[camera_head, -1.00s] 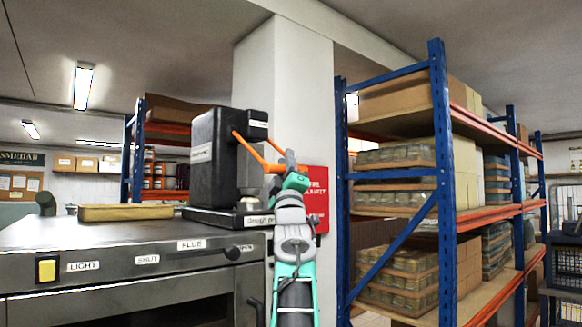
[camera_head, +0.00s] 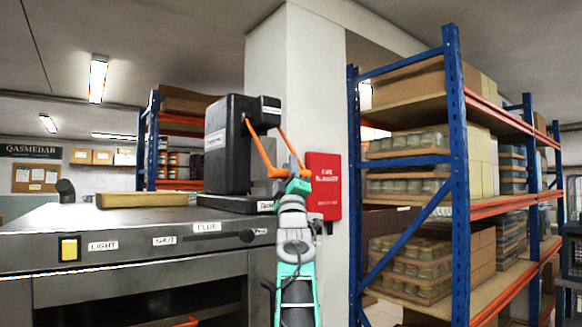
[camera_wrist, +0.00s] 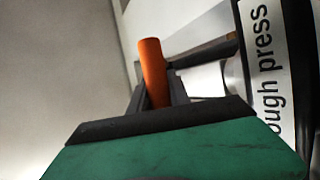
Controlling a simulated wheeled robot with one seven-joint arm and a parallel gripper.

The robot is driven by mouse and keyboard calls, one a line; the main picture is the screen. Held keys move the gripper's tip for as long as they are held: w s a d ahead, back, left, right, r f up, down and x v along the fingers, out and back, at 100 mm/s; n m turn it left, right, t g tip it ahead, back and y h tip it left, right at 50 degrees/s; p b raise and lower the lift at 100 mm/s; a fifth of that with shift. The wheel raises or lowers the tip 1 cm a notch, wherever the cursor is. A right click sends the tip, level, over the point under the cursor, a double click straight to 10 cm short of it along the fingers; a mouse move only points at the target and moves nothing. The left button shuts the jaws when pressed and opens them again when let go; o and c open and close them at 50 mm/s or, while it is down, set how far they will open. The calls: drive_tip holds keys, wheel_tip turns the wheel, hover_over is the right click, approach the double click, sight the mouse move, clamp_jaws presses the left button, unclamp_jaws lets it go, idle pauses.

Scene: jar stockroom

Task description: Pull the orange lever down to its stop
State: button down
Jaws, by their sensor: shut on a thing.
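The orange lever (camera_head: 261,152) is a forked handle on the black press (camera_head: 228,145). Its two arms slope steeply down from near the press top to a crossbar at the lower right. My gripper (camera_head: 298,175) is at the right end of that crossbar. In the wrist view the orange bar (camera_wrist: 152,65) stands between the dark fingers of my gripper (camera_wrist: 157,92), which is shut on it. The fingers hide part of the bar. The press label, ending in "ough press", shows at the right of the wrist view.
The press stands on a steel oven top (camera_head: 60,218) beside a wooden board (camera_head: 142,200). A white column (camera_head: 290,80) and a red sign box (camera_head: 323,187) are close behind my gripper. A blue and orange rack (camera_head: 460,190) with jars stands at right.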

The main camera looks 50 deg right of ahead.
drive_tip(key=c, duration=1.6)
unclamp_jaws()
drive_tip(key=shift+w+f, duration=0.15)
drive_tip(key=shift+o, duration=0.6)
drive_tip(key=shift+w+d, duration=0.15)
drive_tip(key=shift+o, duration=1.4)
drive_tip(key=shift+s, duration=0.2)
drive_tip(key=b+v, duration=0.4)
drive_tip(key=v, duration=0.3)
drive_tip(key=shift+s+a+f+b, duration=0.15)
drive_tip(key=shift+a+f+b, duration=0.1)
drive_tip(key=shift+b, duration=0.1)
